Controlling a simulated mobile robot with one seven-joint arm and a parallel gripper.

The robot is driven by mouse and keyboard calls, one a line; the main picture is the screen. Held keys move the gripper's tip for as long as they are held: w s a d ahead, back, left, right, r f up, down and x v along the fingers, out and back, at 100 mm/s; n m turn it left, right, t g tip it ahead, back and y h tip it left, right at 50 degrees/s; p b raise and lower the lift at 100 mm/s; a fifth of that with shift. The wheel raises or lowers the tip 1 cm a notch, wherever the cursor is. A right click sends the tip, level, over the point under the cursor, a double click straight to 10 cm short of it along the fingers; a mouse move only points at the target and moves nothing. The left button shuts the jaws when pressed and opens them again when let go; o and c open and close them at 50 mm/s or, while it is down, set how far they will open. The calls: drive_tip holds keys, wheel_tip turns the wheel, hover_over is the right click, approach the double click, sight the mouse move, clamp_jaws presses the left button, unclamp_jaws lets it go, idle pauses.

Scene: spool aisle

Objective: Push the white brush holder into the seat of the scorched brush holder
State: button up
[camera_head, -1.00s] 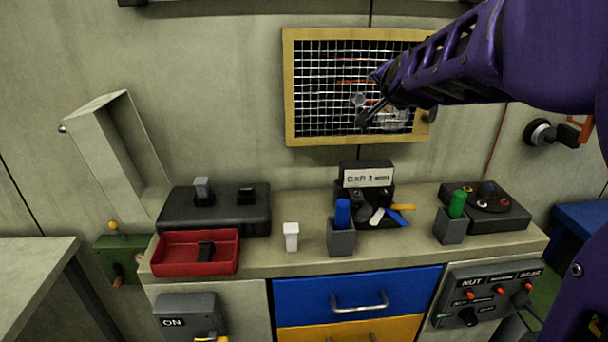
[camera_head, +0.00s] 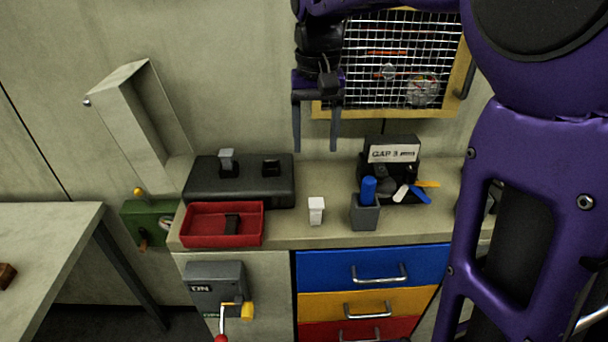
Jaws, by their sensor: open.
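The white brush holder (camera_head: 316,212) stands upright on the bench, right of the red tray. A black box (camera_head: 240,188) behind the tray carries a grey-topped block (camera_head: 227,158) at left and a low black socket-like part (camera_head: 270,167) at right. I cannot tell whether that right part is an empty seat. A dark block (camera_head: 232,224), possibly the scorched brush holder, lies in the red tray (camera_head: 190,236). My gripper (camera_head: 315,146) is open and empty, pointing down. In the picture it is above the white holder, well clear of it.
A grey cup with a blue item (camera_head: 365,211) stands right of the white holder. Behind it is a gauge stand (camera_head: 392,152) with coloured tabs. A wire-mesh window (camera_head: 400,60) is on the wall. A slanted panel (camera_head: 128,110) rises at left. My arm hides the bench's right end.

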drive_tip(key=b, duration=0.1)
hover_over(316, 202)
drive_tip(key=f, duration=1.1)
drive_tip(key=shift+s+a, duration=0.2)
drive_tip(key=shift+s, duration=0.15)
drive_tip(key=shift+w+d+f, duration=0.1)
drive_tip(key=shift+w+f, duration=0.1)
drive_tip(key=shift+f, duration=1.4)
drive_tip(key=shift+w+d+f, duration=0.1)
drive_tip(key=shift+w+f, duration=0.05)
drive_tip(key=shift+f, duration=1.4)
clamp_jaws()
